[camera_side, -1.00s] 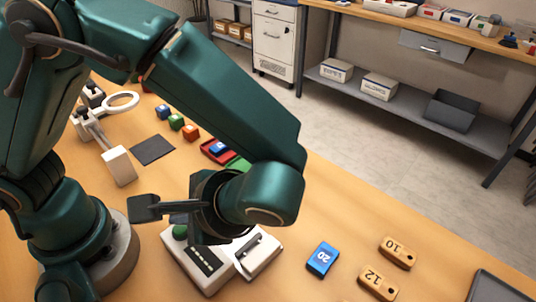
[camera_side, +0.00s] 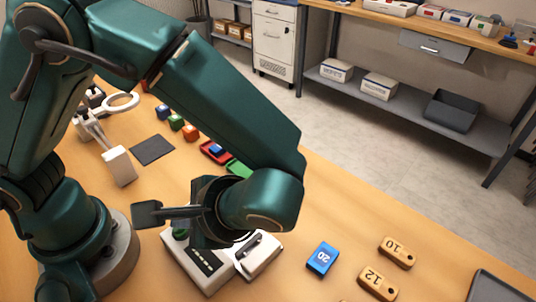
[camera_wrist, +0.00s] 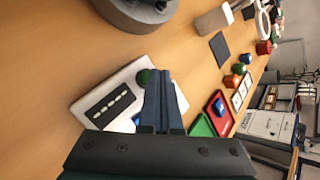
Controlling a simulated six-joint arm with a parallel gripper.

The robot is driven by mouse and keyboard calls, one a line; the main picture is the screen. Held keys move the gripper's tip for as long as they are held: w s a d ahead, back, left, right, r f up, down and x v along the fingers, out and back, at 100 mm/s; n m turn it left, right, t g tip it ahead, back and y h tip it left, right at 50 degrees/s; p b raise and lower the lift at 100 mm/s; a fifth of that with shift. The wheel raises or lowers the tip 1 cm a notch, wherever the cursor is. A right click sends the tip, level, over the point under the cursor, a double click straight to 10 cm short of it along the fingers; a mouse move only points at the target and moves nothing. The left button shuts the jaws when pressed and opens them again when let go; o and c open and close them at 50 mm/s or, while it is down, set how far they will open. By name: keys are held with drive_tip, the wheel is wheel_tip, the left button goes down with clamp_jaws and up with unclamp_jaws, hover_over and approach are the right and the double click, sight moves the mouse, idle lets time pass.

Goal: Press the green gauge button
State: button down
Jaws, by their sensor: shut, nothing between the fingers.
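The gauge is a white box (camera_side: 193,263) with a dark slotted panel, on the wooden table below my wrist. Its round green button (camera_side: 180,235) shows at the upper left of the box, partly covered by my arm. In the wrist view the green button (camera_wrist: 143,77) stands just left of my fingertips, and the white box (camera_wrist: 87,102) lies under and left of them. My gripper (camera_wrist: 158,73) is shut and empty, its tips beside the button in the picture. Its height above the button is hard to judge. In the side view my wrist hides the fingertips.
A blue tag marked 20 (camera_side: 322,258) and wooden tags marked 10 (camera_side: 397,252) and 12 (camera_side: 378,282) lie right of the gauge. A red tray (camera_side: 216,152), a green tray (camera_side: 238,168) and small coloured blocks lie behind. A dark pad (camera_side: 152,149) lies back left.

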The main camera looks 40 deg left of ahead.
drive_tip(key=shift+f, duration=0.5)
idle(0.7)
drive_tip(key=shift+r, duration=0.95)
wheel_tip(320, 180, up, 5)
idle(0.6)
idle(0.4)
